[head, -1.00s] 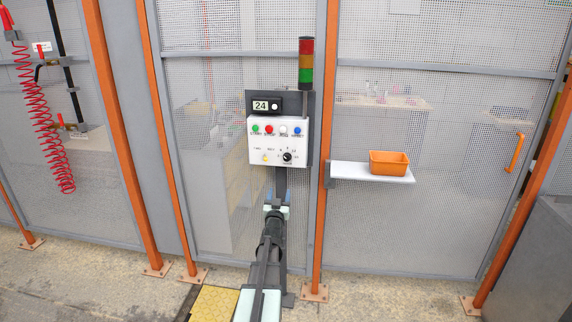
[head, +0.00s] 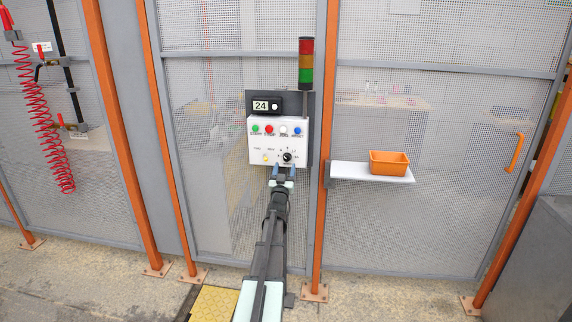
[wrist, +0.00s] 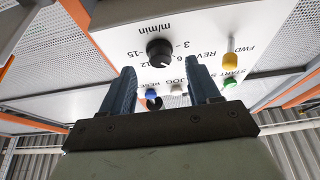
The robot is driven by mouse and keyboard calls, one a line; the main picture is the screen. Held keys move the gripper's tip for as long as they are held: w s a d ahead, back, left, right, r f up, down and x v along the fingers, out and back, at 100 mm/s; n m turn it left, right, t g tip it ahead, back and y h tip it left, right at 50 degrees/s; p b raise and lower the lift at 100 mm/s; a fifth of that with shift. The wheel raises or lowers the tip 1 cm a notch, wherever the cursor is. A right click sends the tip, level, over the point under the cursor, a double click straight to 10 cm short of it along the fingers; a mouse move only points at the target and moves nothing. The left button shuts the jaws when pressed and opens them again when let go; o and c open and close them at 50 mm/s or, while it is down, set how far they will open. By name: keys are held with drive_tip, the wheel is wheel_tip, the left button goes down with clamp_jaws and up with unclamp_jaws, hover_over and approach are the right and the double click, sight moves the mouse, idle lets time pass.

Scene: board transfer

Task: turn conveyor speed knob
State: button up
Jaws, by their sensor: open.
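The conveyor speed knob (head: 287,157) is a round black dial on the lower right of the white control box (head: 257,145). In the wrist view, the knob (wrist: 159,52) appears upside down near a printed speed scale marked m/min. My gripper (head: 283,169) is just below the knob in the head view. In the wrist view, the two blue fingers of my gripper (wrist: 160,66) are apart and empty, with the knob beyond the gap between their tips. No finger visibly touches it. The pointer's exact setting is too small to read.
Green, red, white and blue buttons (head: 297,130) line the box above the knob, and a yellow switch (wrist: 231,47) sits beside it. A display (head: 262,105) above reads 24. A stack light (head: 305,62) stands above. A shelf (head: 345,173) with an orange bin (head: 389,163) is to the right.

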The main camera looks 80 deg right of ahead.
sight(287, 160)
drive_tip(key=shift+x, duration=1.85)
drive_tip(key=c, duration=1)
